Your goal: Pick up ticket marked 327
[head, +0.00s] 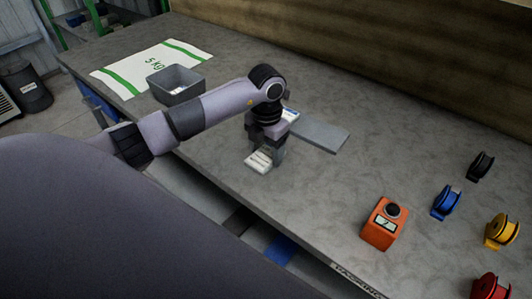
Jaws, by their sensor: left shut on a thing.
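My left gripper (268,155) points down at the front of the grey bench and is shut on a small whitish, ticket-like piece (257,163). The gripper hides part of this piece. I cannot read any number on it, and I cannot tell whether it touches the bench. Another small white and blue item (290,114) shows just behind the gripper, partly hidden. No marking 327 is legible. My right gripper is not in view.
A flat grey plate (322,136) lies right of the gripper. A grey bin (175,84) stands by a sack marked 5 kg (135,73). An orange device (377,235) and black (481,165), blue (446,202), yellow (501,231) and red (490,287) reels stand at right.

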